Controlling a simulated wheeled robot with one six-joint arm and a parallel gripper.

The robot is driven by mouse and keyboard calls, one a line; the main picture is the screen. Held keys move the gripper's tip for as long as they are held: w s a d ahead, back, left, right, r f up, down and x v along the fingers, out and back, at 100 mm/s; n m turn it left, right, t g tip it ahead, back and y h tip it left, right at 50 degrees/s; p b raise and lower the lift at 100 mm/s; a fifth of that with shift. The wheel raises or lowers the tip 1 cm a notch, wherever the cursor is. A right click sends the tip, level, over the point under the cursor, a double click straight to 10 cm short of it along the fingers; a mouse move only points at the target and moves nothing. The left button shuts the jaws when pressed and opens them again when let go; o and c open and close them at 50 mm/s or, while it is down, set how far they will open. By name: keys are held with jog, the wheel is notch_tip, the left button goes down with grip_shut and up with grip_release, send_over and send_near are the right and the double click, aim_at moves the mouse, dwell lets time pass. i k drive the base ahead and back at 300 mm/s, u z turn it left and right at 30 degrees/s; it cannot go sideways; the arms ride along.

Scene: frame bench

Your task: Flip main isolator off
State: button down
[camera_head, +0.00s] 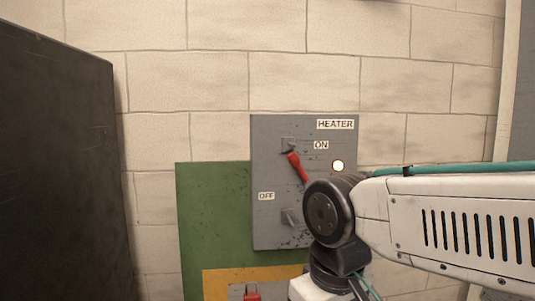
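A grey switch box (270,160) labelled HEATER hangs on the wall. The OFF label (266,196) is lower left. A lamp (338,165) on the box glows. Below, a second grey box (236,292) with a red part (251,293) sits on a yellow patch, cut off by the bottom edge. No label reading main isolator shows, so I cannot tell if this is it. My arm comes in from the right across the heater box; my gripper's fingers are out of view.
A green board (210,220) with a yellow patch (215,281) lies behind the boxes. A dark cabinet (60,160) stands on the left. A pale vertical pipe (507,80) runs at the right. The block wall above the boxes is clear.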

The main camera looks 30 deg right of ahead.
aim_at(300, 169)
jog(key=u, duration=0.65)
jog(key=i, duration=0.3)
jog(key=z, duration=1.45)
